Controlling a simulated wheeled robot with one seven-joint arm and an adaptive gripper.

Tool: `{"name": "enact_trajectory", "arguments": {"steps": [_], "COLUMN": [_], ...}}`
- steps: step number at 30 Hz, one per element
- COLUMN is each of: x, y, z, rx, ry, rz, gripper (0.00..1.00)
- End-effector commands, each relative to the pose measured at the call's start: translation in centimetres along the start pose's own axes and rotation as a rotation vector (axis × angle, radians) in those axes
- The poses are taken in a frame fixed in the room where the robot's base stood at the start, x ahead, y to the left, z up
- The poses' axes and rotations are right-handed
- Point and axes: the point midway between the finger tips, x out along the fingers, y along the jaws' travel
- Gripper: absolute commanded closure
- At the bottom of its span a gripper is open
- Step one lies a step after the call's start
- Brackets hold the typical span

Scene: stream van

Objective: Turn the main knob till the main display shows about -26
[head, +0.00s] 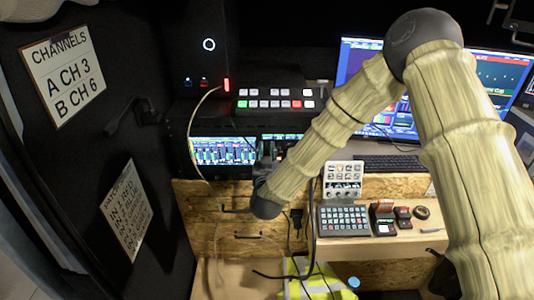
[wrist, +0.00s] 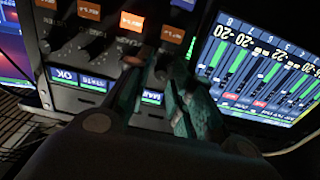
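My gripper (wrist: 160,70) is at the front of the mixer console, with its two dark green fingers apart and their tips among the dark knobs. A dark knob (wrist: 163,63) appears between the fingertips; contact is hidden in shadow. A blue label reading MAIN (wrist: 151,97) shows between the fingers. The mixer screen (wrist: 262,65) is tilted at the right of the wrist view, with green level bars and white figures; some read about -20. I cannot tell which figure is the main one. In the head view the screen (head: 222,151) is left of my gripper (head: 268,158).
A switcher panel with lit buttons (head: 275,103) stands above the console. A white button box (head: 342,180), a dark keypad (head: 342,220) and small devices sit on the wooden shelf to the right. Cables (head: 312,215) hang in front. Monitors (head: 360,60) stand behind my arm.

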Motion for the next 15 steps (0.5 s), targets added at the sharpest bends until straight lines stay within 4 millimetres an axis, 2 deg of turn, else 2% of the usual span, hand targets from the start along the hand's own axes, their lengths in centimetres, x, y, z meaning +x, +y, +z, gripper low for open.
{"name": "enact_trajectory", "arguments": {"steps": [8,15], "x": [-0.9,-4.8], "y": [0.0,-0.1], "z": [0.1,0.1], "rx": [0.000,-0.001], "ry": [-0.003,-0.003], "rz": [-0.002,-0.002], "gripper": [0.77,0.77]}}
